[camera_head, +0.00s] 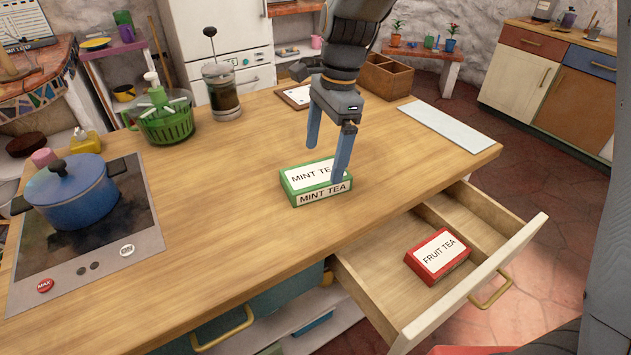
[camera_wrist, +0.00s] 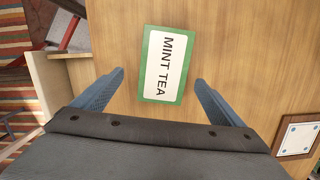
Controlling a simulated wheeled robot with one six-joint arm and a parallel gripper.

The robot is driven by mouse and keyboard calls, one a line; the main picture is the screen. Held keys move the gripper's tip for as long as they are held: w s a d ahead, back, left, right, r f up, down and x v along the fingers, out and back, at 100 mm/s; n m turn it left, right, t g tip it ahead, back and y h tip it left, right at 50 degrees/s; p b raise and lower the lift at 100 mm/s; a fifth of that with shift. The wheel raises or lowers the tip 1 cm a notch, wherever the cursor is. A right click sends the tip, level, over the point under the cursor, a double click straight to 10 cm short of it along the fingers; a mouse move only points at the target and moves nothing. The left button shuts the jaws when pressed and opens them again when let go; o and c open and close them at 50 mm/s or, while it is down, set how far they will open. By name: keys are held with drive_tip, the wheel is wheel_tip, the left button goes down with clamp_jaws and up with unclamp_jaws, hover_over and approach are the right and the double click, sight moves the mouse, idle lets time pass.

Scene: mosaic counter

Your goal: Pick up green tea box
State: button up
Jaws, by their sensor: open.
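The green tea box (camera_head: 310,184) has a white label reading "MINT TEA" and lies flat on the wooden counter (camera_head: 210,220). In the wrist view the green tea box (camera_wrist: 164,66) lies ahead of and between my fingertips, with bare counter on both sides of it. My gripper (camera_head: 325,162) is open and empty, pointing down over the box. One blue finger overlaps the box's right end in the head view. In the wrist view my gripper (camera_wrist: 159,76) shows both blue fingers spread wider than the box. I cannot tell whether a finger touches it.
An open drawer (camera_head: 375,295) below the counter's front edge holds a red fruit tea box (camera_head: 437,256). A blue pot (camera_head: 72,192) on a stove, a green basket (camera_head: 165,122) and a French press (camera_head: 222,92) stand left. A wooden caddy (camera_head: 386,77) and pale board (camera_head: 438,125) lie behind right.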

sight(315, 173)
drive_tip(key=shift+s+a+f+p, duration=0.1)
drive_tip(key=shift+a+f+p, duration=0.2)
drive_tip(key=shift+f, duration=0.75)
drive_tip(key=shift+w+a+f+p, duration=0.1)
drive_tip(key=shift+a+f+p, duration=0.25)
drive_tip(key=shift+f, duration=0.65)
drive_tip(key=shift+s+a+f+p, duration=0.1)
drive_tip(key=shift+a+f+p, duration=0.2)
drive_tip(key=shift+f, duration=0.75)
drive_tip(key=c, duration=1.2)
